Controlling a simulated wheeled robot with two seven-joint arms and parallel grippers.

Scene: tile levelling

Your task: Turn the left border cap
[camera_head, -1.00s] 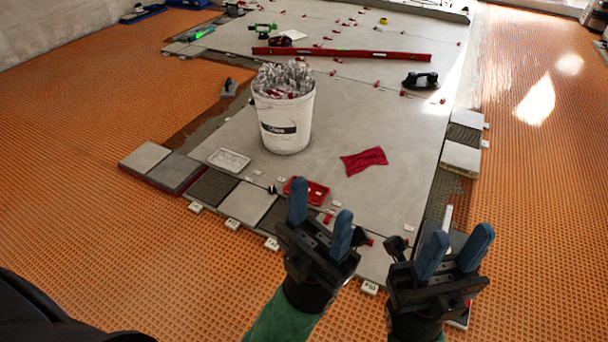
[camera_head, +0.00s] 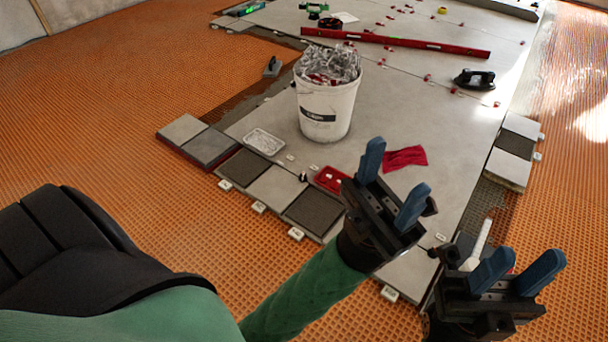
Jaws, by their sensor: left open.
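A small black knob-like cap (camera_head: 303,177) stands at the inner edge of the front border tiles, left of the red tray. I cannot tell for sure that it is the left border cap. My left gripper (camera_head: 391,182) is open and empty, its blue fingers apart, to the right of this cap and over the front of the slab. My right gripper (camera_head: 517,272) has its blue fingers apart with nothing between them, at the lower right. The border behind both grippers is partly hidden.
A white bucket of clips (camera_head: 326,118) stands on the slab (camera_head: 390,110). Near it are a red tray (camera_head: 329,180), a white tray (camera_head: 264,141) and a red cloth (camera_head: 405,158). A white cylinder (camera_head: 481,240) is beside my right gripper. Orange matting (camera_head: 110,120) surrounds the tiles.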

